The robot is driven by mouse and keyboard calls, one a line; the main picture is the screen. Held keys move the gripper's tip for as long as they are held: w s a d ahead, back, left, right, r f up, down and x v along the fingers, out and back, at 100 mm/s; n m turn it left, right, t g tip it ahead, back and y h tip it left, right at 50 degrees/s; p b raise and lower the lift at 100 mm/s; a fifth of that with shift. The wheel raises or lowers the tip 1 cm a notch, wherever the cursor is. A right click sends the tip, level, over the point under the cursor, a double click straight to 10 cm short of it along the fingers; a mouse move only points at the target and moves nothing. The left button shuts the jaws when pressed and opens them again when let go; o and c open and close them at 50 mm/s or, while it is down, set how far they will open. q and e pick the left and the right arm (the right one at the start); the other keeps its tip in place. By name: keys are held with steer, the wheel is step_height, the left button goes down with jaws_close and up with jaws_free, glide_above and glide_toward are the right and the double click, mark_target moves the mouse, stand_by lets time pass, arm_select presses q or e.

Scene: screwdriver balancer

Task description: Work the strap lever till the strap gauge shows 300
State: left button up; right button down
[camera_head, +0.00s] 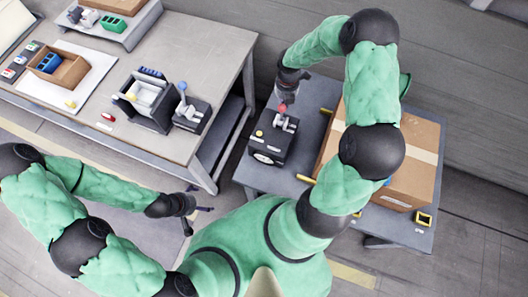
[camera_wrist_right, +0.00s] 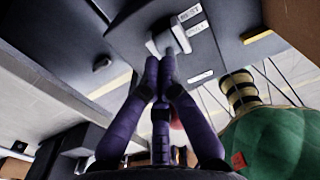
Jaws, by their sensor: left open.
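The strap tensioner, a dark box (camera_head: 262,143), stands at the left of the right-hand table. Its grey lever mount (camera_head: 285,123) is on top, and a pale gauge plate (camera_head: 264,158) is on its front; its reading is too small to tell. A red lever knob (camera_head: 282,107) sits just under my right gripper (camera_head: 287,98). In the right wrist view my right gripper's purple fingers (camera_wrist_right: 160,64) meet at their tips near the grey mount (camera_wrist_right: 180,32). Red shows partly hidden behind the fingers (camera_wrist_right: 177,122); a hold on it is unclear. My left gripper (camera_head: 205,209) is open and empty, away from both tables.
A large taped cardboard box (camera_head: 408,160) fills the right of that table, close to my right arm. The left workbench (camera_head: 200,50) carries another lever device (camera_head: 192,115), a dark bin (camera_head: 145,100) and small trays.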

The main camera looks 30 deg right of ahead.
mark_target(281, 109)
steer(key=s+a, duration=0.3)
steer(key=shift+a, duration=0.25)
steer(key=w+d+p, duration=0.3)
steer(key=w+d, duration=0.3)
steer(key=d, duration=0.1)
steer(key=shift+d, duration=0.15)
stand_by(0.5)
steer(key=shift+s, duration=0.1)
stand_by(0.6)
